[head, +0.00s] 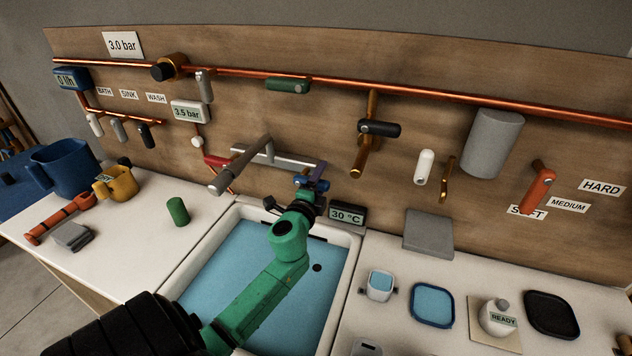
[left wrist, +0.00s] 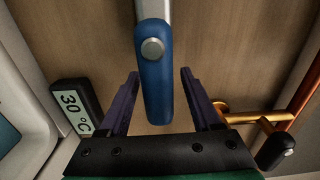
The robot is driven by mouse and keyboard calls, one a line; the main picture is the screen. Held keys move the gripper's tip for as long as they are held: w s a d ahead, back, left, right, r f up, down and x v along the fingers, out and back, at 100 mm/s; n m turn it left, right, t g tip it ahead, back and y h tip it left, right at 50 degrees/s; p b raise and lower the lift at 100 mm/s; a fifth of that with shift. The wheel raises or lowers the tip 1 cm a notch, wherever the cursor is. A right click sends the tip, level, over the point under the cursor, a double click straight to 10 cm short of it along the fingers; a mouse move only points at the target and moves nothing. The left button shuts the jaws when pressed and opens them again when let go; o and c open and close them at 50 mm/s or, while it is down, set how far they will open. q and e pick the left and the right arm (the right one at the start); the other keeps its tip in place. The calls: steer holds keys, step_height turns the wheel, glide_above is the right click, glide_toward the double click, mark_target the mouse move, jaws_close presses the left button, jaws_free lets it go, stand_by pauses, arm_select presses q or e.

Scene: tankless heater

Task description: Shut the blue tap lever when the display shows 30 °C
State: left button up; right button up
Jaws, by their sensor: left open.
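The display (head: 347,214) reads 30 °C at the back edge of the sink; it also shows at the left of the left wrist view (left wrist: 76,112). The blue tap lever (left wrist: 154,75) hangs down from a pale metal bar. My left gripper (head: 312,183) is open at the tap, with its purple fingers (left wrist: 158,78) on either side of the lever. A gap shows between the lever and each finger. In the head view my gripper mostly hides the lever. My right gripper is out of view.
The sink (head: 232,270) of blue water lies under my left arm. A grey spout (head: 240,165) and copper pipes (head: 330,81) stand out from the wooden wall. A green cylinder (head: 178,211) stands left of the sink. A black-tipped brass fitting (left wrist: 272,150) is right of my fingers.

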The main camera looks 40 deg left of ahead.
arm_select(q)
steer(key=b+v, duration=0.4)
steer(key=v, duration=1)
steer(key=shift+s+d, duration=0.1)
steer(key=shift+s, duration=0.05)
